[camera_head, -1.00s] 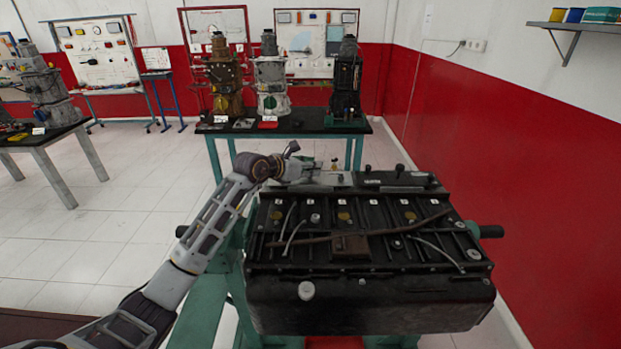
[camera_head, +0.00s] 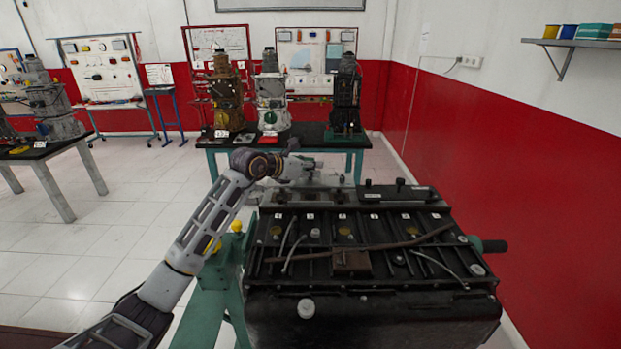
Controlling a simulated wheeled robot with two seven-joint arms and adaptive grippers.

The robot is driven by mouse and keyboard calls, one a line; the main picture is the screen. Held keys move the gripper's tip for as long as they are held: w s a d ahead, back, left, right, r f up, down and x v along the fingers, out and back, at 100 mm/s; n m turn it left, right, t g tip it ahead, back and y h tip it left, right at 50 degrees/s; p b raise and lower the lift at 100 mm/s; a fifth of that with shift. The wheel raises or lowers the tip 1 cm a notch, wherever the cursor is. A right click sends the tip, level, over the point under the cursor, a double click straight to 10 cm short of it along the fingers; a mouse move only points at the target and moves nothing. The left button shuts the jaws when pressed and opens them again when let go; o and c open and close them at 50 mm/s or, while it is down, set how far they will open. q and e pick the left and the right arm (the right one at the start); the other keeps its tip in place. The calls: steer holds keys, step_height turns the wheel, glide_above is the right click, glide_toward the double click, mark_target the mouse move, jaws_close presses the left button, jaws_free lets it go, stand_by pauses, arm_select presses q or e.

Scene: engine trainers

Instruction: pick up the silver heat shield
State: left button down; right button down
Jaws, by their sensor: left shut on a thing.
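The black engine trainer (camera_head: 350,310) fills the lower middle and right of the view. My left arm comes in from the lower left. Its gripper (camera_head: 316,177) is over the engine's far left edge, small and seen from behind. It is shut on a light grey piece, apparently the silver heat shield (camera_head: 336,181), at the back of the engine top. The piece's outline is partly hidden, and I cannot tell whether it is clear of the engine. My right gripper is not in view.
A dark-topped table (camera_head: 315,139) with several upright engines stands behind. Another table (camera_head: 45,150) is at the far left. A green stand (camera_head: 215,300) holds the engine. A red and white wall (camera_head: 530,160) closes the right side. The tiled floor (camera_head: 110,220) at left is clear.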

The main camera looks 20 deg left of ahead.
arm_select(q)
steer(key=shift+r+b, duration=0.35)
steer(key=shift+r, duration=2.35)
